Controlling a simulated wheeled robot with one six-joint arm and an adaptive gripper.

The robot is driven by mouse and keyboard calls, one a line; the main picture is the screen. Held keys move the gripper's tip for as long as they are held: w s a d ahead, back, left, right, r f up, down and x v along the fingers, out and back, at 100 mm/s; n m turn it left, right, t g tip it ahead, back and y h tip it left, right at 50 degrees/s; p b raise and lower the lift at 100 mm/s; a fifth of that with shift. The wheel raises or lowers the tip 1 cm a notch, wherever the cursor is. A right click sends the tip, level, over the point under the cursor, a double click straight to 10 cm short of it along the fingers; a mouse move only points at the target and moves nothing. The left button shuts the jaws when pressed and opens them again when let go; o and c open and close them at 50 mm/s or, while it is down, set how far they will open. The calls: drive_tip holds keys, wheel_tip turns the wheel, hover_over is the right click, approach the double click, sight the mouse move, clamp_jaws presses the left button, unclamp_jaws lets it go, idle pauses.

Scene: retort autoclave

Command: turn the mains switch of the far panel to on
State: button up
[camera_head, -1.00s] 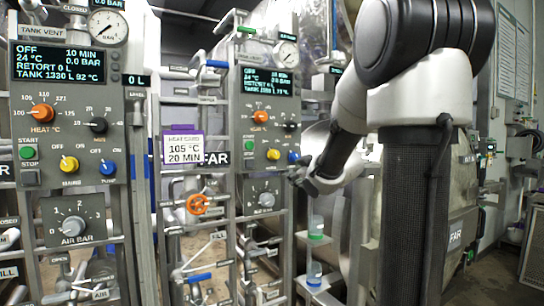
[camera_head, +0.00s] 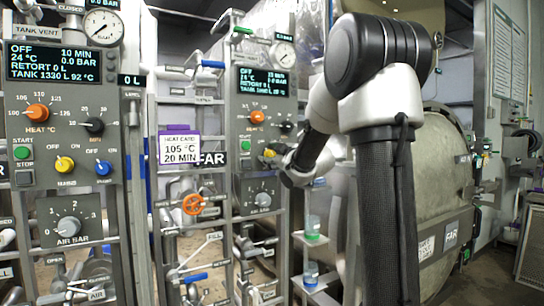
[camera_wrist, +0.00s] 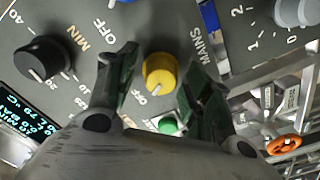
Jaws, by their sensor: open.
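The far panel (camera_head: 245,128) stands in the middle of the head view, with a FAR label beside it. Its yellow mains switch (camera_head: 269,153) is partly in view behind my gripper (camera_head: 276,152). In the wrist view the yellow mains switch (camera_wrist: 159,72) sits between the two dark fingers of my gripper (camera_wrist: 159,78). The fingers are apart, one on each side; whether they touch it I cannot tell. Its white mark points down-left, close to an OFF label. The far display (camera_head: 266,81) reads OFF.
Near the switch are a black minutes knob (camera_wrist: 45,58), a green button (camera_wrist: 168,125) and a grey air knob (camera_wrist: 296,10). An orange handwheel (camera_head: 193,204) and pipes lie below left. A similar nearer panel (camera_head: 65,130) stands at left. A round retort (camera_head: 440,160) stands at right.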

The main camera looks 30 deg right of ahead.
drive_tip(key=c, duration=1)
drive_tip(key=shift+m, duration=0.3)
drive_tip(key=m, duration=0.5)
drive_tip(key=shift+m, duration=0.3)
drive_tip(key=m, duration=0.5)
drive_tip(key=shift+d+m, duration=0.15)
drive_tip(key=shift+m, duration=0.15)
drive_tip(key=o, duration=1)
